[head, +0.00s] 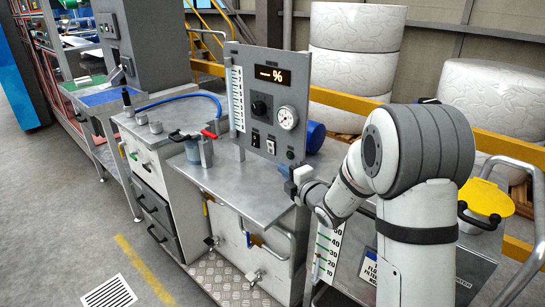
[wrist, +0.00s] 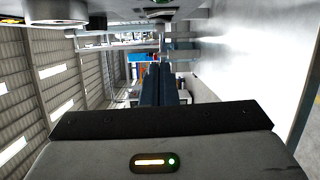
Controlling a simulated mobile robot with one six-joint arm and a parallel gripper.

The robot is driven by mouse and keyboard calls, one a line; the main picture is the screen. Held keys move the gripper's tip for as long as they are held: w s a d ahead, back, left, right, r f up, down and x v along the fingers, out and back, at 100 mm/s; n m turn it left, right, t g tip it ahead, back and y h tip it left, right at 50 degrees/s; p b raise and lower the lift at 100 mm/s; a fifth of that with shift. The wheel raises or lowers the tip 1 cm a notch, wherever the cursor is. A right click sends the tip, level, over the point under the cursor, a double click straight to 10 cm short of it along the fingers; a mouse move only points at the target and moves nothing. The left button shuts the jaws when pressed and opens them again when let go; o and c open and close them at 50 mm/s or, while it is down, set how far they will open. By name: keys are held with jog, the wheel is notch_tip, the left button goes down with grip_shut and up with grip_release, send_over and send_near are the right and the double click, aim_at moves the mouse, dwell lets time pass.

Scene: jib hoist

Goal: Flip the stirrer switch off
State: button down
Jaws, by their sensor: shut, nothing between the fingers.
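A grey upright control panel (head: 262,105) stands on the metal bench in the head view. Low on it sit two small switches, a dark one (head: 255,138) and one with a white part (head: 271,146). Their labels are too small to read, so I cannot tell which is the stirrer switch or how either is set. My gripper (head: 289,187) is in front of the panel's lower right corner, below and to the right of the switches, apart from them. In the wrist view my gripper (wrist: 160,84) shows two dark blue fingers together, with nothing between them.
A clamped vessel (head: 193,150) with a red handle stands left of the panel. The bench top (head: 238,190) before the panel is clear.

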aim_at(271, 147)
jog(key=shift+a+f+n+y, duration=0.2)
jog(key=shift+a+n+y, duration=0.4)
jog(key=shift+y, duration=0.1)
jog(key=w+a+p, duration=0.2)
jog(key=w+a, duration=0.1)
jog(key=w, duration=0.8)
jog(key=shift+a+r, duration=0.25)
jog(key=shift+r, duration=0.1)
